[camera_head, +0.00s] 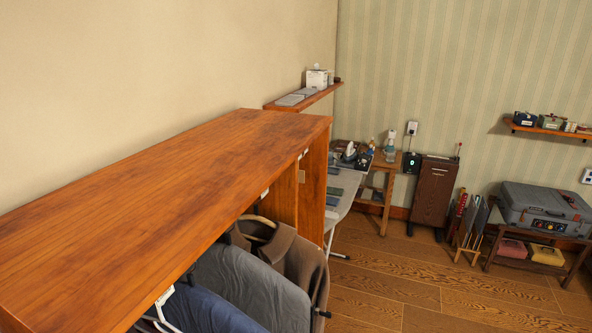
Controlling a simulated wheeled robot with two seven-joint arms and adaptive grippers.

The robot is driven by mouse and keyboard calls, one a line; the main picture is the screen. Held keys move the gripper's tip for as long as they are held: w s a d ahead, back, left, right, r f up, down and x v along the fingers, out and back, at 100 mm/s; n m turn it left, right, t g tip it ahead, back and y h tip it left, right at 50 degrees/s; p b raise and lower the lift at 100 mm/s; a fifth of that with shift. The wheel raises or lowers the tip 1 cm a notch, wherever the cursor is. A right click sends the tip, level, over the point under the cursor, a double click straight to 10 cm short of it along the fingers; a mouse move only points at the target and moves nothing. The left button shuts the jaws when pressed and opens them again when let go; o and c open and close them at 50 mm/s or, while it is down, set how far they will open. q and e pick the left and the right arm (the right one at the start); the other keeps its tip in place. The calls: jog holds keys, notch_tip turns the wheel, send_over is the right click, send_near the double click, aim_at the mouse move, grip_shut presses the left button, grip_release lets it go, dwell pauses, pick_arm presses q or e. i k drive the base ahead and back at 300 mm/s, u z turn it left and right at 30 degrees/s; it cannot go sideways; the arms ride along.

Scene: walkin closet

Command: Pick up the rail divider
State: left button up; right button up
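I cannot clearly make out a rail divider. Small white pieces show along the front edge of the wooden wardrobe top (150,200): one at the lower left (165,297), one further along (265,192) and one near the far end (303,155). I cannot tell whether any of them is the divider. The hanging rail itself is hidden under the top. Neither of my grippers is in view.
Clothes hang below the wardrobe top, including a grey garment (250,285) and a brown jacket (290,255). An ironing board (345,195), a brown cabinet (436,190) and a grey case (545,208) stand beyond. The wooden floor (420,285) at the right is clear.

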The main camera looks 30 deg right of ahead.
aim_at(301, 173)
jog(key=z, duration=0.7)
jog(key=k, duration=1.05)
jog(key=z, duration=1.45)
jog(key=i, duration=1.75)
jog(key=u, duration=1)
jog(key=i, duration=1)
jog(key=u, duration=1.05)
